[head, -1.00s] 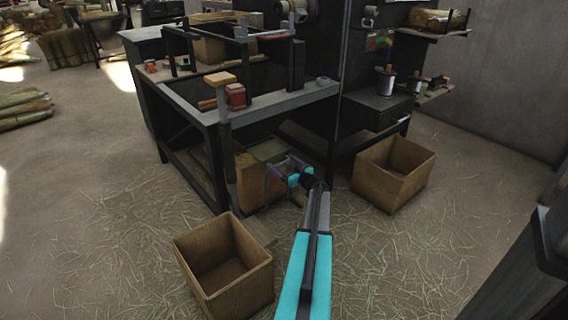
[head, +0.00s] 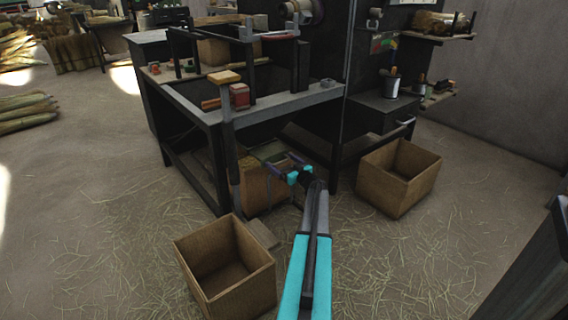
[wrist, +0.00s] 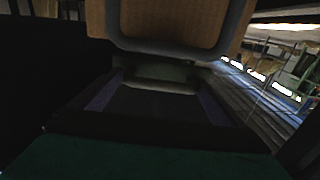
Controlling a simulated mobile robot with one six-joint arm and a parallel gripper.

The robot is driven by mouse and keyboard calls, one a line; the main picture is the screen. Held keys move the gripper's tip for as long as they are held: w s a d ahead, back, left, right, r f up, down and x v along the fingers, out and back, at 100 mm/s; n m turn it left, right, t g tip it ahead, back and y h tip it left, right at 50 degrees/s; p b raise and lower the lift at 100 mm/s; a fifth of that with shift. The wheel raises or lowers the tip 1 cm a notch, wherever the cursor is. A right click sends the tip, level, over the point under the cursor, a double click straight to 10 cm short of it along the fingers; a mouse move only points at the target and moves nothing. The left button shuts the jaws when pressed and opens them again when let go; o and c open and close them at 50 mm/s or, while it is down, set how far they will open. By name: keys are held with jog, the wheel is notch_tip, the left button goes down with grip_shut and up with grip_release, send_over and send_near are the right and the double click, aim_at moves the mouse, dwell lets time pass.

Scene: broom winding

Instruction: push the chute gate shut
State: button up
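A greenish panel (head: 268,152), which may belong to the chute, shows below the bench's front rail, above a brown box (head: 262,185). I cannot tell for sure which part is the gate. My gripper (head: 283,165) is in front of that panel at the bench's underside, its two dark purple fingers spread apart. In the wrist view my gripper (wrist: 160,100) has a finger at each side. Beyond the fingertips is a rounded grey rim (wrist: 165,50) around a brown panel (wrist: 175,20). Contact cannot be made out.
The dark bench (head: 290,100) stands over my gripper. An upright post (head: 229,140) with a wooden top is to the left. An open brown box (head: 225,270) stands at front left, another (head: 400,178) at right. The straw-strewn floor (head: 110,240) at left is free.

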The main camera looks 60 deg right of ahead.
jog(key=shift+o, duration=0.2)
jog(key=shift+d, duration=0.15)
jog(key=shift+s, duration=0.1)
jog(key=p+v, duration=0.3)
jog(key=v, duration=1)
jog(key=shift+s, duration=0.25)
dwell(0.4)
